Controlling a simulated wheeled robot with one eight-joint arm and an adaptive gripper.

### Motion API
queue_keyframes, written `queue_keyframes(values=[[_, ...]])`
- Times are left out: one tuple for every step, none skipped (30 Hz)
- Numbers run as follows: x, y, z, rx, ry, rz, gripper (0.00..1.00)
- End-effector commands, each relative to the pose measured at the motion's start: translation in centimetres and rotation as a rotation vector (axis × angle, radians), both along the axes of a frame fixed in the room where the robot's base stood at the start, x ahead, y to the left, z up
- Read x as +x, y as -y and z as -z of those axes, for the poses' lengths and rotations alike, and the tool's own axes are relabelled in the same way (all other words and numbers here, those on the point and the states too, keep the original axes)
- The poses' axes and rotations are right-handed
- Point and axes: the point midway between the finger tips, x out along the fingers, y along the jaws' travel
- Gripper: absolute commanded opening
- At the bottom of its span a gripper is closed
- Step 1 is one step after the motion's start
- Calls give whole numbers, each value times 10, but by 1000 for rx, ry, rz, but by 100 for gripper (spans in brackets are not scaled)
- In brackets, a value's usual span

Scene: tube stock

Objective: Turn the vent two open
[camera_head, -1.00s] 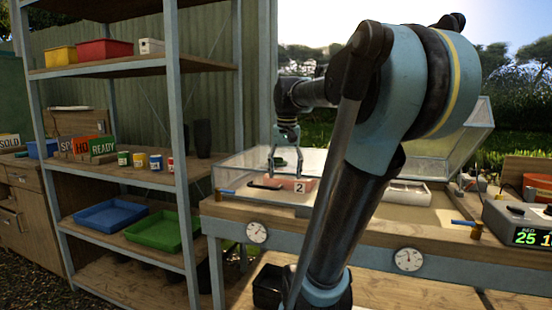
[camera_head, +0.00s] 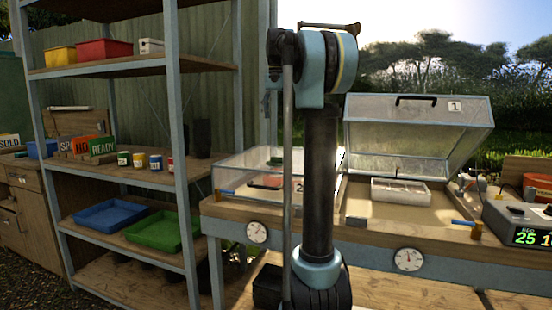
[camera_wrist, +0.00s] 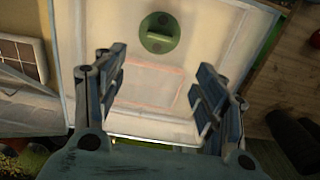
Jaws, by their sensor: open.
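The green round vent (camera_wrist: 160,33) with a dark slot-like bar across it sits on the clear lid of box two, at the top of the wrist view. It shows small in the head view (camera_head: 275,161). Lid two (camera_head: 235,165) is down, with number tag 2 and a dark handle on its front. My gripper (camera_wrist: 160,95) is open and empty, its fingers apart over the lid. The vent lies beyond the fingertips in the wrist view, not between them. In the head view my arm hides most of the gripper.
Lid one (camera_head: 420,135) stands raised over the right box, with a white tray (camera_head: 401,191) inside. A blue-grey shelf unit (camera_head: 178,130) stands close on the left. A control box (camera_head: 520,220) sits at the right end of the bench.

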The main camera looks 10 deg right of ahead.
Motion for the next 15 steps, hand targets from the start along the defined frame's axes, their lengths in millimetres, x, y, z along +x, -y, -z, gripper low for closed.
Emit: queue_keyframes(values=[[1,0,2,0,0,1,65],[1,0,4,0,0,1,65],[0,0,7,0,0,1,65],[0,0,11,0,0,1,65],[0,0,14,0,0,0,65],[0,0,20,0,0,0,65],[0,0,24,0,0,0,65],[0,0,29,0,0,0,65],[0,0,36,0,0,0,65],[0,0,42,0,0,0,65],[0,0,47,0,0,0,65],[0,0,53,0,0,0,65],[0,0,59,0,0,0,65],[0,0,64,0,0,0,65],[0,0,71,0,0,0,65]])
